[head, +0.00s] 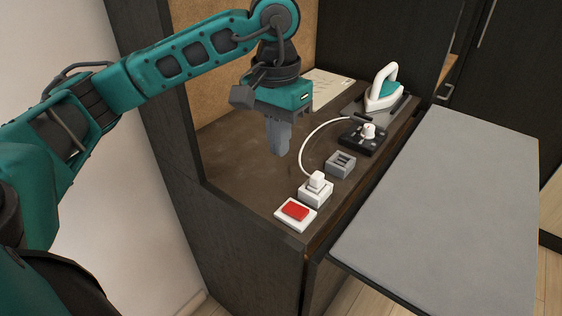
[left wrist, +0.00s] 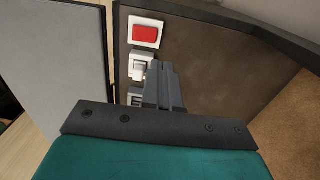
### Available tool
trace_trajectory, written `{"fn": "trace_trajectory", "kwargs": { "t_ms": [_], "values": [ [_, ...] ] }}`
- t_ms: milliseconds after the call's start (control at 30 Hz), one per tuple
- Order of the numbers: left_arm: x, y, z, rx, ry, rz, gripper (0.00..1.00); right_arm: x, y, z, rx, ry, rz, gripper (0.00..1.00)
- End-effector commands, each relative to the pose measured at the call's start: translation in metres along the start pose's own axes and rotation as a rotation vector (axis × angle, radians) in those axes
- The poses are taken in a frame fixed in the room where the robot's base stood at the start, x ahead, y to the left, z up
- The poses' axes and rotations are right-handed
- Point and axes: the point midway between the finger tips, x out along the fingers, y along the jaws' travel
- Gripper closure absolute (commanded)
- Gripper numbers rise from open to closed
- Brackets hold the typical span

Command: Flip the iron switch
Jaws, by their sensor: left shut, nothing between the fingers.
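A white and teal iron (head: 383,88) stands on a dark stand at the back right of the vanity top. A black control box with a white knob (head: 366,131) sits in front of it. A white plug (head: 316,182) is in a white socket block at the front. A red rocker switch (head: 295,211) in a white frame is at the front corner; it also shows in the left wrist view (left wrist: 146,33). Which of these is the iron switch I cannot tell. My left gripper (head: 281,152) is shut and empty, above the vanity top, behind and left of the plug. My right gripper is out of view.
A grey socket block (head: 341,164) stands between plug and control box. A white cord arcs from the plug to the control box. A grey board (head: 445,215) extends at the right. A paper card (head: 328,84) lies at the back. The left of the vanity top is clear.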

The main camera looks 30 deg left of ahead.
Motion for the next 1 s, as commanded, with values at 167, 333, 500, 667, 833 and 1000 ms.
{"fn": "trace_trajectory", "kwargs": {
  "t_ms": [167,333,500,667,833,1000],
  "values": [
    [-0.022,-0.002,-0.001,-0.002,0.001,0.001,1.00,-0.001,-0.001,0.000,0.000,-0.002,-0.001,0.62],
    [-0.027,-0.003,0.000,-0.001,-0.001,0.001,1.00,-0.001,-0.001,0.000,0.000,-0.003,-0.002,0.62],
    [-0.027,-0.003,0.000,-0.001,-0.001,0.001,1.00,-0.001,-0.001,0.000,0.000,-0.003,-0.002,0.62],
    [-0.027,-0.003,0.000,-0.001,-0.001,0.001,1.00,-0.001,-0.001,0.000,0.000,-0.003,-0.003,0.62],
    [-0.027,-0.003,0.000,0.000,-0.001,0.001,1.00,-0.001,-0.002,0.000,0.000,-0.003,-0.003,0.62],
    [-0.027,-0.003,0.000,0.000,-0.001,0.000,1.00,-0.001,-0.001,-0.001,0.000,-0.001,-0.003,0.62]
  ]
}}
